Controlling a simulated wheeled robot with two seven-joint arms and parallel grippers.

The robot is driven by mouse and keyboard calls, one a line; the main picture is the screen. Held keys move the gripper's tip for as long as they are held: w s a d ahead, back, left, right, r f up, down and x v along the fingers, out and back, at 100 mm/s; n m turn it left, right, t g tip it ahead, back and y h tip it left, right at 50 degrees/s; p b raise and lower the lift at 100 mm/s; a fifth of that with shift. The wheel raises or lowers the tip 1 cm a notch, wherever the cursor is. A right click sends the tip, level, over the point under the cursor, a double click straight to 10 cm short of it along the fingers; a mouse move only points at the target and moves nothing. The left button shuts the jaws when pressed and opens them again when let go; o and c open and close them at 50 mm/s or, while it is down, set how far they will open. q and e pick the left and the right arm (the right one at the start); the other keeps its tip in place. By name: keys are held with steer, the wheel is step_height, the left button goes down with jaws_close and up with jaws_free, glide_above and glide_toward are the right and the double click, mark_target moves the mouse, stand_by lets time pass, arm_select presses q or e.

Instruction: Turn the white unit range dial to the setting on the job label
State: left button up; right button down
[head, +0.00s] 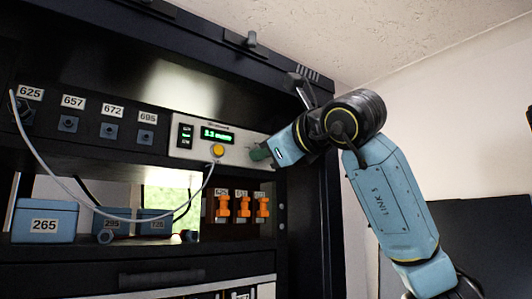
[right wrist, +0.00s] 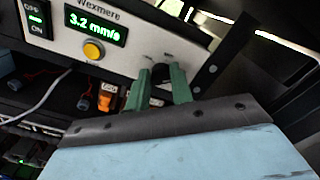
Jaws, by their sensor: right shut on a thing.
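The white unit (head: 183,152) is set in the dark cabinet, with a green display reading 3.2 mm/s and a yellow button; it also shows in the right wrist view (right wrist: 120,60). Its range dial (right wrist: 160,71) is a dark knob at the unit's right end, between my green fingertips; its pointer and markings are too small or covered to read. My right gripper (head: 260,154) reaches in from the right and is shut on the dial, one finger on each side (right wrist: 159,78). The fingers hide the dial in the head view. I cannot make out a job label. My left gripper is out of view.
A pale cable (head: 58,180) loops from the port at 625 to the unit. Orange clips (head: 242,206) hang below the unit. Blue boxes, one marked 265 (head: 44,221), stand on the lower shelf. The cabinet's dark side post is close to my right wrist.

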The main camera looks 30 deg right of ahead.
steer(key=shift+m, duration=0.6)
steer(key=shift+f, duration=0.1)
steer(key=c, duration=1.2)
jaws_free()
steer(key=shift+c, duration=0.2)
steer(key=s+d+b, duration=0.1)
steer(key=s+b, duration=0.2)
steer(key=s, duration=1)
steer(key=shift+s, duration=0.2)
